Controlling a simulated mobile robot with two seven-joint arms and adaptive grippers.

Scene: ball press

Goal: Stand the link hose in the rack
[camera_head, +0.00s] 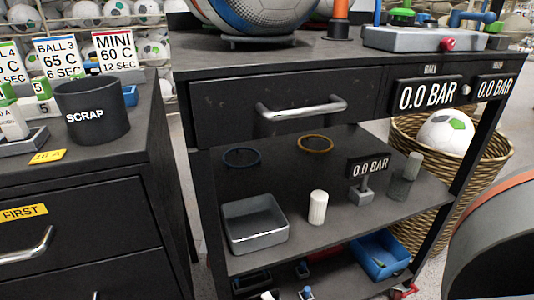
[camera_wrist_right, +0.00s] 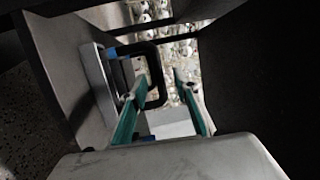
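My right gripper (camera_wrist_right: 165,88) shows in the right wrist view with two teal-edged fingers set apart. A black bent tube with a blue end (camera_wrist_right: 157,70), which may be the link hose, curves near and between the fingers. I cannot tell whether it touches a finger, but the fingers are not closed on it. A light grey upright panel (camera_wrist_right: 97,85) stands left of the tube. Whether it belongs to the rack is unclear. Neither gripper shows in the head view, and I cannot pick out the hose or rack there for certain.
A black bench holds a large ball and a grey valve block (camera_head: 425,39). Its shelf carries a grey tray (camera_head: 254,238), a white cylinder (camera_head: 318,207) and two rings. A scrap bin (camera_head: 92,125) stands on the left cabinet. A wicker basket (camera_head: 481,172) stands at right.

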